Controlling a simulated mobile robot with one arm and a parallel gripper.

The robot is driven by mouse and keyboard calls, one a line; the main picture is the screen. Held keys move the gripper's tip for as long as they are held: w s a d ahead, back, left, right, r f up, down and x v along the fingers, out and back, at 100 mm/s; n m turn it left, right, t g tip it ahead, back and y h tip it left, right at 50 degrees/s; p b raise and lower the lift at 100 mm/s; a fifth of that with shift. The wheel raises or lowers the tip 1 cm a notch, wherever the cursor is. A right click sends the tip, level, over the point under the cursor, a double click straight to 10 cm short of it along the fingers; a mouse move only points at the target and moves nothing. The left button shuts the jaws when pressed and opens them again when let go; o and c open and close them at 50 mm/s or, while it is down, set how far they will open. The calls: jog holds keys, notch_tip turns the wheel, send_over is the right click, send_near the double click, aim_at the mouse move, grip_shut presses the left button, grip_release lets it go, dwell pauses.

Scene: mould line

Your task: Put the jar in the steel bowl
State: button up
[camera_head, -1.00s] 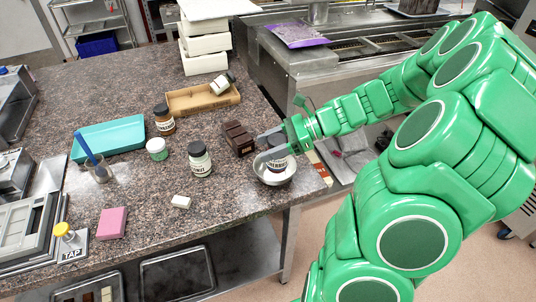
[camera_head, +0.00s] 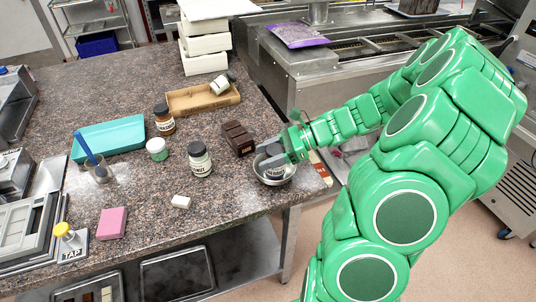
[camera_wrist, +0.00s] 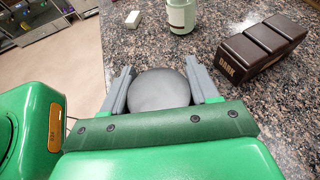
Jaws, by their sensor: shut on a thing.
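The jar (camera_head: 275,172) has a dark lid and a pale label with dark print. It stands inside the steel bowl (camera_head: 289,179) near the table's right corner, at least its lower part below the rim. My gripper (camera_head: 276,154) reaches in from the right and is shut on the jar. In the wrist view my gripper (camera_wrist: 160,66) has a finger on each side of the round dark grey lid (camera_wrist: 160,90). The lid hides the jar body and the bowl there. The jar's base is hidden in the head view.
A dark brown block (camera_head: 238,138) marked DARK stands just behind the bowl. The table's right edge is close to the bowl.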

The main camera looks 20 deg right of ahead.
jog(key=shift+f, duration=0.15)
jog(key=o, duration=1.5)
